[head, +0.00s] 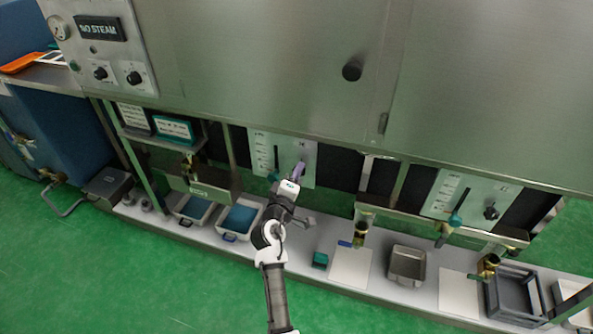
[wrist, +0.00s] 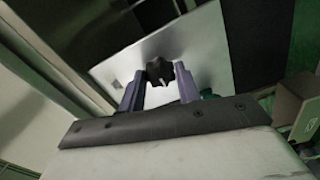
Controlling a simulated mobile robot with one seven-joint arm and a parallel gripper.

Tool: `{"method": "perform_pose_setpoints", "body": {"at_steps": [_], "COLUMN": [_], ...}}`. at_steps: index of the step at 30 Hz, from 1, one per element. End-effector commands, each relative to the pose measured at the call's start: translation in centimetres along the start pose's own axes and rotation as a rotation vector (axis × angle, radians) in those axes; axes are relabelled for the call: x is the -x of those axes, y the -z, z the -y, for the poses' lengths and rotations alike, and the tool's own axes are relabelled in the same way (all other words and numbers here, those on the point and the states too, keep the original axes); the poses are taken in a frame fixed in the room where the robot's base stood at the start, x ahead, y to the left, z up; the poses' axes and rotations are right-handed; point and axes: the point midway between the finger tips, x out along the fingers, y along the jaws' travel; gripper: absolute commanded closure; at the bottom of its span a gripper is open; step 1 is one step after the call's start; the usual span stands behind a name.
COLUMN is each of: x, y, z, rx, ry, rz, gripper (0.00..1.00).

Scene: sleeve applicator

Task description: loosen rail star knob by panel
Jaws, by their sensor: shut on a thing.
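The black star knob (wrist: 160,72) sits on a pale metal panel (wrist: 208,48) in the wrist view. My gripper (wrist: 160,84) has its two purple fingers on either side of the knob and is shut on it. In the head view my gripper (head: 298,170) reaches the left panel (head: 262,152), which carries a printed scale and a dark green lever beside it. There the knob is hidden behind my fingers. A second panel (head: 458,192) to the right has a similar black knob (head: 491,212) and a lever with a teal top.
A large steel cabinet (head: 280,60) overhangs the panels. Brass fittings (head: 361,231) hang over the shelf. Green floor lies open in front.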

Motion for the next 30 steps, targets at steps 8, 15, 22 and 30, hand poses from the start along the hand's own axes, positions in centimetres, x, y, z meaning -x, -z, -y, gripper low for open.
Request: {"method": "perform_pose_setpoints", "body": {"at_steps": [8, 15, 22, 30], "x": [-0.07, -0.06, -0.07, -0.09], "y": [0.18, 0.17, 0.14, 0.13], "z": [-0.53, -0.47, -0.40, -0.30], "rx": [0.264, 0.490, 0.677, 0.825], "ry": [-0.003, -0.003, -0.003, -0.004], "rz": [-0.002, -0.002, -0.001, -0.001], "gripper": [0.90, 0.90, 0.90, 0.90]}}
